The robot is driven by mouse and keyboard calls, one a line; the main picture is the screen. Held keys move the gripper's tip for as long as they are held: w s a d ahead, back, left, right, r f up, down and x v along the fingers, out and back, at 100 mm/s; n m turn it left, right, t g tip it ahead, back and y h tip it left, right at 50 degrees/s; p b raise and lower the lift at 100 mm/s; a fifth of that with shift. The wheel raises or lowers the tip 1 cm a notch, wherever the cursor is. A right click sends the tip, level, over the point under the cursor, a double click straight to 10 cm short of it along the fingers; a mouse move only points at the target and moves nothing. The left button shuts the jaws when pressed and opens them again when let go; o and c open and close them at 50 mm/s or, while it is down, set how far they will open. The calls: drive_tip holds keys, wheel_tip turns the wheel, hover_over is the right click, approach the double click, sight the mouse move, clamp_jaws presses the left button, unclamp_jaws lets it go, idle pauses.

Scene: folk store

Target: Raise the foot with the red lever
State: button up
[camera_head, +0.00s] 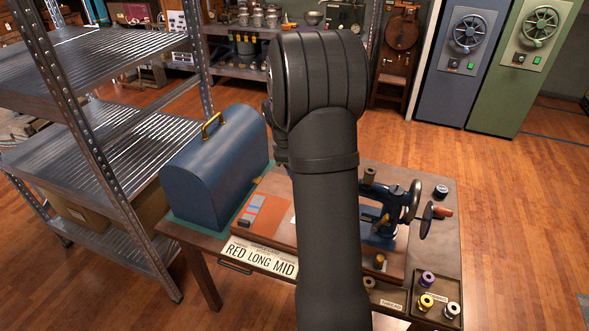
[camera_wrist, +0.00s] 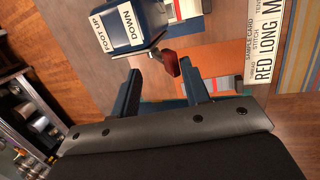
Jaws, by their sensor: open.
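The dark blue sewing machine (camera_head: 385,222) stands on a wooden table, partly hidden behind my arm in the head view. In the wrist view the end of its head (camera_wrist: 150,14) carries white labels reading "FOOT UP" (camera_wrist: 111,33) and "DOWN" (camera_wrist: 130,23). The red lever (camera_wrist: 170,62) sticks out from the head below these labels. My gripper (camera_wrist: 159,66) is open, and the lever appears between its fingertips, nearer the right finger. I cannot tell whether a finger touches it. The gripper is hidden in the head view, and the foot cannot be made out.
A blue domed case (camera_head: 215,165) stands at the table's left. A card reading "RED LONG MID" (camera_head: 258,257) lies at the front edge. A tray of thread spools (camera_head: 436,297) is at front right, and a handwheel (camera_head: 413,201) is at the machine's right end. Metal shelving (camera_head: 120,135) stands left.

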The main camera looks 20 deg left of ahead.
drive_tip(key=w+f, duration=0.1)
drive_tip(key=w, duration=0.5)
drive_tip(key=shift+w+f, duration=0.15)
drive_tip(key=shift+w, duration=0.15)
idle(1.1)
drive_tip(key=shift+s+d, duration=0.1)
drive_tip(key=shift+s, duration=0.2)
drive_tip(key=shift+r, duration=0.2)
drive_tip(key=v, duration=0.8)
idle(0.6)
drive_tip(key=shift+f, duration=0.15)
idle(0.4)
drive_tip(key=x, duration=0.7)
drive_tip(key=shift+f, duration=0.4)
